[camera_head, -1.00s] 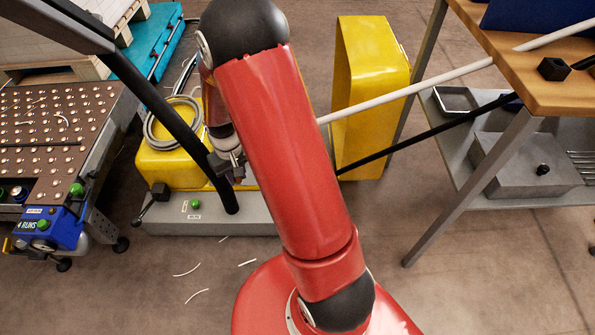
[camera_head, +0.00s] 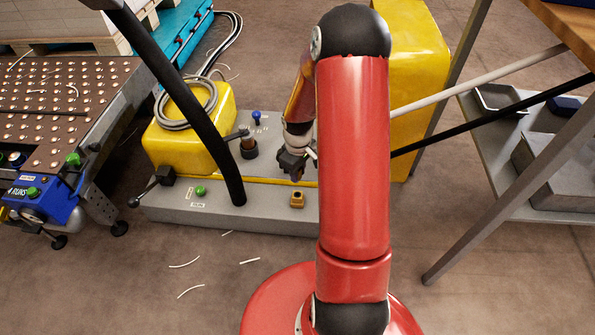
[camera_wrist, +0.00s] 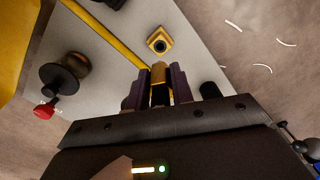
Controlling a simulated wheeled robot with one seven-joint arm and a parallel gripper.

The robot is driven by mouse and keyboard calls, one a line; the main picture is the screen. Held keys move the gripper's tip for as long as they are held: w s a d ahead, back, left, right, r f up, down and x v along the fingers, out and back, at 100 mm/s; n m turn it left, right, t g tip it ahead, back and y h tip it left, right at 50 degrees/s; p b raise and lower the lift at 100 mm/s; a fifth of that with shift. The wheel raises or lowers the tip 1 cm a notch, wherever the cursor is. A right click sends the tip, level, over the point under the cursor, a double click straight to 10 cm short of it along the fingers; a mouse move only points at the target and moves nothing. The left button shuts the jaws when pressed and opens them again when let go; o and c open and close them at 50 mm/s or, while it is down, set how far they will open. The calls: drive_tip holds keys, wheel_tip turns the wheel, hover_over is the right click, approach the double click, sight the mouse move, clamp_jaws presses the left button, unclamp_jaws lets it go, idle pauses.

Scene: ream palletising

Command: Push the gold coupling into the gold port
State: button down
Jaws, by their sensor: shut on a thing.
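The gold port (camera_head: 297,199) is a small square block with a round dark hole, standing on the grey machine base (camera_head: 265,212) near its front right. It also shows in the wrist view (camera_wrist: 159,42), just beyond the fingertips. My gripper (camera_head: 293,172) is above and slightly behind the port in the head view. In the wrist view, its purple-dark fingers (camera_wrist: 158,88) are shut on the gold coupling (camera_wrist: 158,73), a small gold piece with a black lower part. The coupling appears apart from the port, roughly in line with it. The coupling is too small to make out in the head view.
A yellow housing (camera_head: 190,125) with a coiled grey hose (camera_head: 187,103) stands on the base. A dark fitting with a lever (camera_head: 247,147), a blue knob (camera_head: 256,117) and a green button (camera_head: 201,190) are nearby. A black post (camera_head: 205,125) crosses in front. A workbench (camera_head: 570,30) stands right.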

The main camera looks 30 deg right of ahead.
drive_tip(key=shift+f+b, duration=2.1)
drive_tip(key=shift+f, duration=0.8)
drive_tip(key=shift+f+b, duration=1)
drive_tip(key=shift+f, duration=0.65)
drive_tip(key=c, duration=1.1)
unclamp_jaws()
drive_tip(key=shift+r, duration=0.1)
wheel_tip(320, 180, up, 8)
drive_tip(key=shift+f+p, duration=0.15)
drive_tip(key=shift+p, duration=0.95)
